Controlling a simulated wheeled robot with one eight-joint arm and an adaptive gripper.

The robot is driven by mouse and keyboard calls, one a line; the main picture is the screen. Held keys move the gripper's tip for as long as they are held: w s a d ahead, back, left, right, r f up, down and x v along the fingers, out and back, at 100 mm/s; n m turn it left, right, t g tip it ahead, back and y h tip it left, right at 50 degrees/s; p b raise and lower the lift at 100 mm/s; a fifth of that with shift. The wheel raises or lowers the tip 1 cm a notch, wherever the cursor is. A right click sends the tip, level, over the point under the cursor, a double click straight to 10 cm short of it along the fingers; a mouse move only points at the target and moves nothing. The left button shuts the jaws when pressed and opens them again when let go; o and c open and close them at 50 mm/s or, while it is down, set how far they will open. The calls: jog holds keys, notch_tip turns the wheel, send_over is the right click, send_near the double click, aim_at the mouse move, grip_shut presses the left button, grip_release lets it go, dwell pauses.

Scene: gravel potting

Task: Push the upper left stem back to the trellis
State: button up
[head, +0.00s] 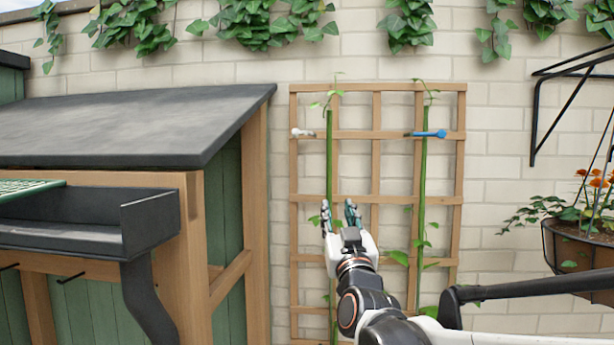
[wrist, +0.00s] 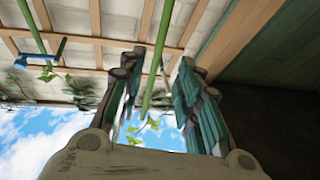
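A wooden trellis (head: 376,165) stands against the wall with two green stems in front of it. The left stem (head: 330,155) rises nearly upright with leaves at its top. A white clip (head: 302,132) sits on the upper rail left of this stem, apart from it. The right stem (head: 423,170) has a blue clip (head: 428,134) across it at that rail. My gripper (head: 339,208) is open in front of the left stem's middle. In the wrist view its fingers (wrist: 160,95) stand apart, with the left stem (wrist: 157,65) showing between them. Whether they touch it, I cannot tell.
A potting bench (head: 160,215) with a dark sloped top and a black tray (head: 150,220) stands at left. A hanging flower basket (head: 580,235) and a black bracket (head: 570,85) are at right. Ivy (head: 265,22) hangs above. The wall between trellis and basket is clear.

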aim_at(330, 187)
jog(key=p+x, duration=0.3)
jog(key=x, duration=1)
jog(key=shift+w, duration=0.25)
grip_shut()
